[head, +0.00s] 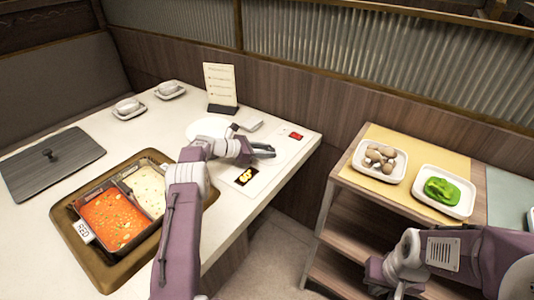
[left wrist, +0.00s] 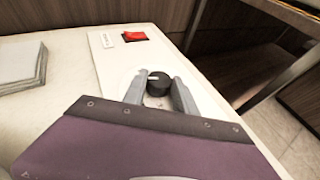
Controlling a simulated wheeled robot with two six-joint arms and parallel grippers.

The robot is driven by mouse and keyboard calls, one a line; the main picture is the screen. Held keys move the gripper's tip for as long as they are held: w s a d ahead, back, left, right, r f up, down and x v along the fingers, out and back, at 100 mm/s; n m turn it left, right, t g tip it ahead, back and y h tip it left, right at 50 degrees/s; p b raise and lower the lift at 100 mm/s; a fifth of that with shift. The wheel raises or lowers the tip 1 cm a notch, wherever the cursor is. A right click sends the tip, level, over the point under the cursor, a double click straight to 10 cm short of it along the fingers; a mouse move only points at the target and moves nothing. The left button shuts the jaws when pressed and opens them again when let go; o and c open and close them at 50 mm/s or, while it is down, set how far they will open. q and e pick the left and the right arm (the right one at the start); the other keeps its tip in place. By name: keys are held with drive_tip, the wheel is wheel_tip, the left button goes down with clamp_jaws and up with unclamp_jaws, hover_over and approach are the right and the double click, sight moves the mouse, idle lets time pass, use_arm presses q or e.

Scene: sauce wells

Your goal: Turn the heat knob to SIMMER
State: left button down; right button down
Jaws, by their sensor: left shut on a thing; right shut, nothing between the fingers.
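The heat knob (left wrist: 158,85) is a round black knob with a white pointer mark, on a pale control panel (left wrist: 108,58) at the table's edge. In the left wrist view the mark points left. My left gripper (head: 265,151) is shut on the knob, one finger on each side, as the left wrist view (left wrist: 160,94) shows. In the head view the gripper hides the knob. No SIMMER label is readable. My right gripper (head: 380,272) is shut and empty, low at the right by the shelf cart.
A red switch (head: 296,135) is behind the knob. A small display (head: 244,177) is in front. A split pot (head: 101,188) with red and pale soup sits left of my left arm. A menu stand (head: 221,88) is behind; a cart (head: 409,138) with food plates stands right.

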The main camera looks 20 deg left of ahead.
use_arm(q)
drive_tip(key=shift+m+g+b, duration=0.3)
drive_tip(key=shift+b, duration=0.05)
drive_tip(key=shift+r+h, duration=0.1)
drive_tip(key=shift+h, duration=0.2)
drive_tip(key=c, duration=1)
unclamp_jaws()
drive_tip(key=shift+w+r, duration=0.1)
drive_tip(key=shift+r, duration=0.4)
wheel_tip(320, 180, up, 3)
drive_tip(key=shift+r+p, duration=0.2)
drive_tip(key=shift+p, duration=0.45)
drive_tip(key=s+d+r, duration=0.2)
drive_tip(key=d+r, duration=0.4)
drive_tip(key=d, duration=0.5)
drive_tip(key=shift+s+d+r+p, duration=0.2)
drive_tip(key=shift+s+r+p, duration=0.1)
drive_tip(key=shift+s+p, duration=0.15)
